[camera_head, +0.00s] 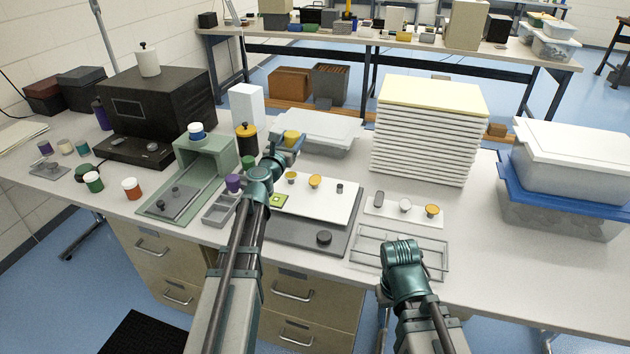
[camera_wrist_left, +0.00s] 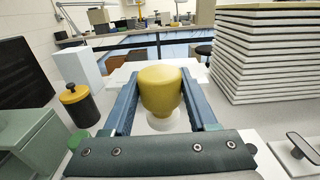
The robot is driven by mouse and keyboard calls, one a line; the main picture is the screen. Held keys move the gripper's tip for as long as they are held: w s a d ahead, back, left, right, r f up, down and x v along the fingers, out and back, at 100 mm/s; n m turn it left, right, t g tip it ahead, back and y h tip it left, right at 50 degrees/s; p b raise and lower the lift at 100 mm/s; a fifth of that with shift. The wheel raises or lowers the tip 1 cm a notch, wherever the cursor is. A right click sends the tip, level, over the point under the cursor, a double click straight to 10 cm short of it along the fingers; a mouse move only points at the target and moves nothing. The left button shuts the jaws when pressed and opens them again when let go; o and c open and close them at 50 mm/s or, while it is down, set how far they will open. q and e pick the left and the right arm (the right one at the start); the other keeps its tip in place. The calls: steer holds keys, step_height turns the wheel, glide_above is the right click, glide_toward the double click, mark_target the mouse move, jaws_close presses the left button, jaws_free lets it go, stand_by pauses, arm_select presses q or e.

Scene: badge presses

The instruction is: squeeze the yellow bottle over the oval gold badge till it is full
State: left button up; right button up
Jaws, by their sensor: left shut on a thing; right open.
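My left gripper (camera_head: 287,143) is shut on the yellow bottle (camera_head: 291,136), above the back edge of a white board (camera_head: 330,208). In the left wrist view the bottle (camera_wrist_left: 161,88) sits between the two blue fingers, with a pale round part under its yellow body. On the board stand two small gold pieces, one (camera_head: 291,176) near the gripper and a wider one (camera_head: 315,181) to its right. They are too small for me to tell which is the oval badge, or how full either is. My right gripper (camera_head: 402,246) is open and empty near the front edge.
A green press-like box (camera_head: 205,158) and a yellow-and-black jar (camera_head: 246,140) stand left of my left gripper. A tall stack of trays (camera_head: 425,130) is behind right. A small white tray (camera_head: 385,212) holds several pieces. Bare table lies at the right front.

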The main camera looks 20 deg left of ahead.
arm_select(q)
steer(key=d+f+b, duration=0.1)
steer(key=d, duration=0.1)
steer(key=d+f+b, duration=0.3)
steer(key=shift+d+f, duration=0.15)
steer(key=shift+d, duration=0.25)
steer(key=shift+d+f+b, duration=0.35)
steer(key=shift+d+b, duration=0.15)
steer(key=shift+d, duration=0.15)
steer(key=shift+a, duration=0.1)
steer(key=o, duration=0.4)
steer(key=c, duration=0.4)
jaws_close()
stand_by(2.5)
